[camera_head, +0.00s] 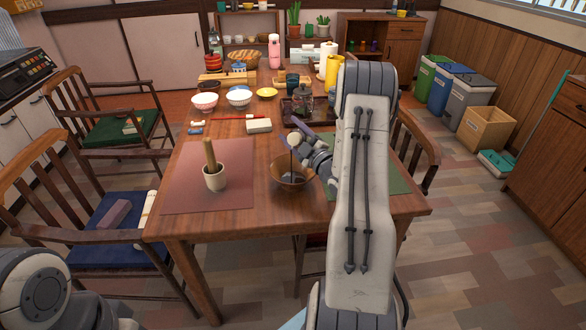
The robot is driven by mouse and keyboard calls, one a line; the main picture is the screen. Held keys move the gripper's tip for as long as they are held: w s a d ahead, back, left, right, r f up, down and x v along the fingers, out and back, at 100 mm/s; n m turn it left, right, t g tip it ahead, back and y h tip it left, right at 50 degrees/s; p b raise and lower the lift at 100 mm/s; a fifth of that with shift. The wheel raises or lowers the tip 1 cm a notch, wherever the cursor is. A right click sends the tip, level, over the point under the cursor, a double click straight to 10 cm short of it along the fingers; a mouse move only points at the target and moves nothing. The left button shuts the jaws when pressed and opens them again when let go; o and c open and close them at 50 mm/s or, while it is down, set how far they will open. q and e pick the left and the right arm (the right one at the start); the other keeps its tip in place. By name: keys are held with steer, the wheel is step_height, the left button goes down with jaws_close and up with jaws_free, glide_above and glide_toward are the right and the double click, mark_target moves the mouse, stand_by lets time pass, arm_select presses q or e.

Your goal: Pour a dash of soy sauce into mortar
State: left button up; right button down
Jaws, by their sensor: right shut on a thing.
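A pale cup-shaped mortar (215,183) with a wooden pestle (209,153) leaning in it stands on the reddish placemat (180,195) at the table's near left. My right gripper (300,158) is at the brown bowl (291,184), to the right of the mortar. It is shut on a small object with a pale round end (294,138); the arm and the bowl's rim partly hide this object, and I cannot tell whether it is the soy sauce. My left arm shows at the lower left corner, but its gripper is outside the picture.
A tray (295,112) with a jar stands behind my right gripper. A green placemat (390,178) lies right. Chairs stand at both sides.

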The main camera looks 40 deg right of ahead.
stand_by(0.4)
steer(key=r+m+p, duration=0.1)
steer(key=p, duration=0.2)
steer(key=shift+r+g, duration=0.25)
steer(key=shift+g, duration=0.15)
steer(key=m+g+p, duration=0.1)
steer(key=p, duration=0.1)
steer(key=m+g+p, duration=0.1)
steer(key=f+m+g+p, duration=0.1)
steer(key=m+p, duration=0.1)
steer(key=shift+w+d+p, duration=0.15)
steer(key=shift+d+p, duration=0.2)
steer(key=shift+f, duration=0.35)
steer(key=shift+w+d+r, duration=0.1)
steer(key=shift+w+r, duration=0.05)
steer(key=shift+r, duration=0.05)
steer(key=m+g+p, duration=0.1)
steer(key=p, duration=0.1)
steer(key=w+d+m+g+y+p, duration=0.1)
steer(key=p, duration=0.2)
steer(key=d+m+p, duration=0.1)
steer(key=p, duration=0.1)
steer(key=shift+w+f+g+p, duration=0.2)
steer(key=shift+f+g+p, duration=0.1)
steer(key=shift+g+p, duration=0.1)
steer(key=shift+w+d+f+m+g+y+p, duration=0.15)
steer(key=shift+f+m+g+y+p, duration=0.15)
steer(key=shift+f+m+y+p, duration=0.25)
steer(key=shift+r, duration=0.1)
steer(key=shift+r, duration=0.1)
